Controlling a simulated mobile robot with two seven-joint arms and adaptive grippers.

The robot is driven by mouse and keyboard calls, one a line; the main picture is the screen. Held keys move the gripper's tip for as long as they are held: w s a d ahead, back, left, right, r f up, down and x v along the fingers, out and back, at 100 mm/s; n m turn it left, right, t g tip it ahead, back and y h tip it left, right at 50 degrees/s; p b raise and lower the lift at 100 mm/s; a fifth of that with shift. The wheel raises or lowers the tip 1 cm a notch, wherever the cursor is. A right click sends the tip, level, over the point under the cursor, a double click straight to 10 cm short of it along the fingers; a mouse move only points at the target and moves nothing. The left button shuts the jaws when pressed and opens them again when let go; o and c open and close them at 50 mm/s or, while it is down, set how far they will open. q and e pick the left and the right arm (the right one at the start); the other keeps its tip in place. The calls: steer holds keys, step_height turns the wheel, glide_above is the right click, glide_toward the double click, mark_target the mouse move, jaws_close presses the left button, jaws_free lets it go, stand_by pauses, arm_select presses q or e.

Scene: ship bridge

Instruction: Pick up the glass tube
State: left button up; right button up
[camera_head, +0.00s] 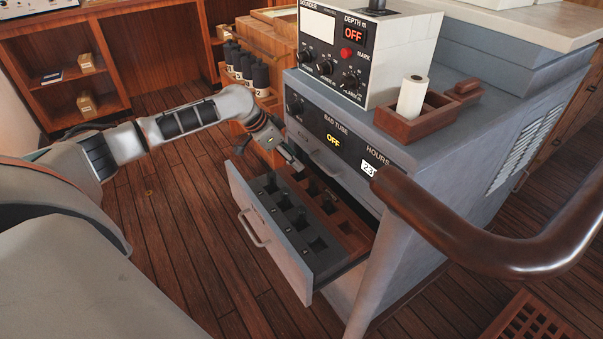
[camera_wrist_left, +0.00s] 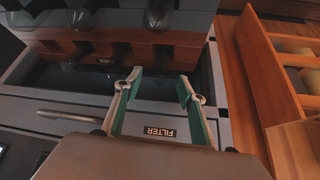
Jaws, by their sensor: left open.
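My left gripper (camera_head: 293,162) is open and points down over the far end of the open drawer (camera_head: 281,255). In the left wrist view its two green-lined fingers (camera_wrist_left: 160,82) are apart with nothing between them. The drawer holds a grey rack (camera_head: 289,233) and a brown rack (camera_head: 345,229), both with rows of sockets. Small dark, rounded pieces stand in some sockets; a glassy one (camera_wrist_left: 157,17) shows beyond the fingers in the left wrist view. Which of them is the glass tube, I cannot tell. My right gripper is in neither view.
The cabinet bears a white depth sounder (camera_head: 372,58) and a wooden box (camera_head: 424,118) with a paper roll. A brown handrail (camera_head: 475,246) crosses the right front. Dark bottles (camera_head: 260,75) stand in a rack behind my arm. Plank floor lies left of the drawer.

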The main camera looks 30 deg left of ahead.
arm_select(q)
steer(key=b+x, duration=0.1)
steer(key=x, duration=0.2)
steer(key=shift+f, duration=0.4)
steer(key=shift+w+d+f, duration=0.25)
steer(key=shift+w+f, duration=0.15)
steer(key=shift+f, duration=0.15)
steer(key=shift+r, duration=0.2)
steer(key=c, duration=1.1)
jaws_close()
steer(key=shift+r, duration=0.1)
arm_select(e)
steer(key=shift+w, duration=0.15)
